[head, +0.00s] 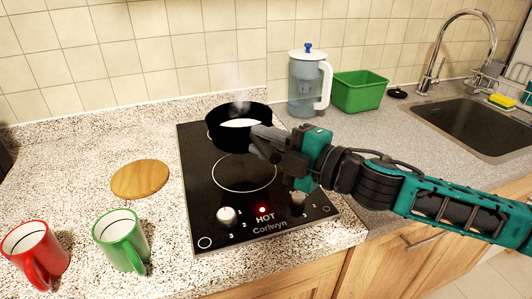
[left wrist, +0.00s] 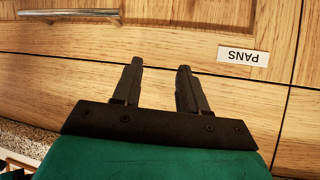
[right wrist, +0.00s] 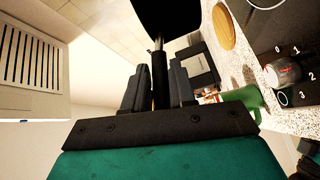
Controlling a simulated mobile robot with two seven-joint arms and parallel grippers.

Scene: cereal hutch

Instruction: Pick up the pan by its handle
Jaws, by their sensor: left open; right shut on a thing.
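The black pan (head: 222,142) is at the rear of the hob, with white contents and steam rising from it. I cannot tell whether its base touches the hob. In the right wrist view the dark pan (right wrist: 168,14) shows at the top, and its handle (right wrist: 158,58) runs down between the fingers. My right gripper (head: 262,142) is shut on the handle, on the pan's front right side; it also shows in the right wrist view (right wrist: 159,80). My left gripper (left wrist: 158,75) is open and empty in front of a wooden drawer front labelled PANS (left wrist: 243,55).
The hob (head: 205,190) has a lit red HOT light and two knobs. A round wooden board (head: 140,179), green mug (head: 121,241) and red mug (head: 33,252) stand left. A water jug (head: 301,88), green tub (head: 360,92) and sink (head: 480,125) are right.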

